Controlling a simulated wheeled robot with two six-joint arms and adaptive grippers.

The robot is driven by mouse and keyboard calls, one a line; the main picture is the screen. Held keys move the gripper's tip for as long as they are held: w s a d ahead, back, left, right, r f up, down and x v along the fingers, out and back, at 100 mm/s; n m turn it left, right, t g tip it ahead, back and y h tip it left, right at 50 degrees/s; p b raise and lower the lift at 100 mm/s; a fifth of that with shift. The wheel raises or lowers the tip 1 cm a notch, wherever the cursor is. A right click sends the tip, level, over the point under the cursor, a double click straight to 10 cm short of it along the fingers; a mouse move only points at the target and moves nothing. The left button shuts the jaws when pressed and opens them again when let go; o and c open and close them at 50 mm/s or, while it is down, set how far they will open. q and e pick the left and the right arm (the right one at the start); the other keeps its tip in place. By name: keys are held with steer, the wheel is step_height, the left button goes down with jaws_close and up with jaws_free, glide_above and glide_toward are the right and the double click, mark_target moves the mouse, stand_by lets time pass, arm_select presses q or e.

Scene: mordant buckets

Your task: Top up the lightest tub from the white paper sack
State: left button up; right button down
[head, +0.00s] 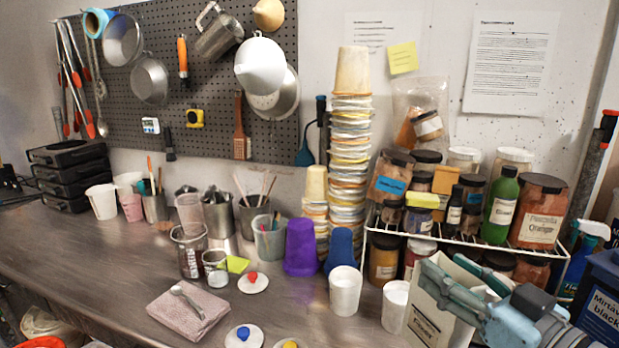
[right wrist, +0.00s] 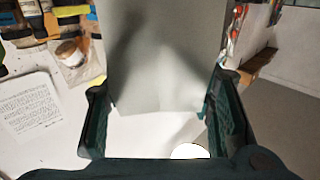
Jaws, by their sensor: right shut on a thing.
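The white paper sack (head: 424,318), with a printed label low on its front, is upright at the lower right of the head view. My right gripper (head: 455,268) is shut on its upper part, with teal fingers on either side. In the right wrist view the pale sack (right wrist: 160,55) fills the space between the fingers. Two white tubs stand left of the sack: one (head: 345,292) further left, the other (head: 395,306) close beside the sack. Their contents and weights cannot be told. The sack's lower end is cut off by the frame. My left gripper is not in view.
White lids with red (head: 253,282), blue (head: 243,337) and yellow knobs lie on the metal bench (head: 110,270). A folded pink cloth (head: 188,312) lies left. A purple cup (head: 301,248) and tall cup stacks stand behind the tubs. A wire rack (head: 440,236) holds jars behind the sack.

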steer(key=s+a+f, duration=0.1)
steer(key=s+f, duration=0.3)
steer(key=f, duration=0.4)
steer(key=s+a+f+n+y, duration=0.1)
steer(key=s+a+f, duration=0.1)
steer(key=s+f, duration=0.3)
step_height(320, 180, down, 3)
steer(key=shift+s+r+g, duration=0.1)
steer(key=shift+s+g, duration=0.05)
steer(key=shift+g, duration=0.15)
stand_by(0.8)
